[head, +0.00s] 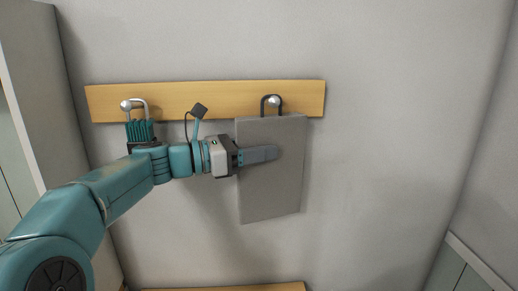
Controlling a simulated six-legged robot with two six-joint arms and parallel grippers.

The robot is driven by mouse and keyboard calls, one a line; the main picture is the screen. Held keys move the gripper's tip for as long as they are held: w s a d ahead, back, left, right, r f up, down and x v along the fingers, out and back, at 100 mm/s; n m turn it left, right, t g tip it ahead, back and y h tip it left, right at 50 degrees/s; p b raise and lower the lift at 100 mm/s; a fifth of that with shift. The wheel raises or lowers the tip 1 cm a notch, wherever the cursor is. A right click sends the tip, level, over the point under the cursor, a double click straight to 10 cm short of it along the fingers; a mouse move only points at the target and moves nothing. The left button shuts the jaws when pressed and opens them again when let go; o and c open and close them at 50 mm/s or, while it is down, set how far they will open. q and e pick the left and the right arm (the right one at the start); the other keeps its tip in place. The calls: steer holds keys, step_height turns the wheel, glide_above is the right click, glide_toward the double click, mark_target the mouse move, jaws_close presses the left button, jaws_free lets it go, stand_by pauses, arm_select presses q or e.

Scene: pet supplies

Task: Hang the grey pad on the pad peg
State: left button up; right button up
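The grey pad (272,195) is a flat rectangle in front of the wall, slightly tilted in the picture. A dark loop (264,101) rises from its top edge. The pad peg (275,101), with a pale round tip, sticks out of the wooden rail, and the loop shows around it. My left gripper (258,155) reaches the pad from its left edge. One finger lies across the pad's front face; the other finger is hidden, apparently behind the pad. The gripper looks shut on the pad. My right gripper is not in view.
The wooden rail (225,97) runs across the wall. At its left end another peg (126,105) holds a teal-bristled item (140,130) by a white loop, close above my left arm. A second wooden strip (225,287) shows low down. The wall right of the pad is clear.

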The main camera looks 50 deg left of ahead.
arm_select(q)
steer(key=o, duration=0.4)
steer(key=shift+b+v, duration=0.75)
steer(key=shift+v, duration=3)
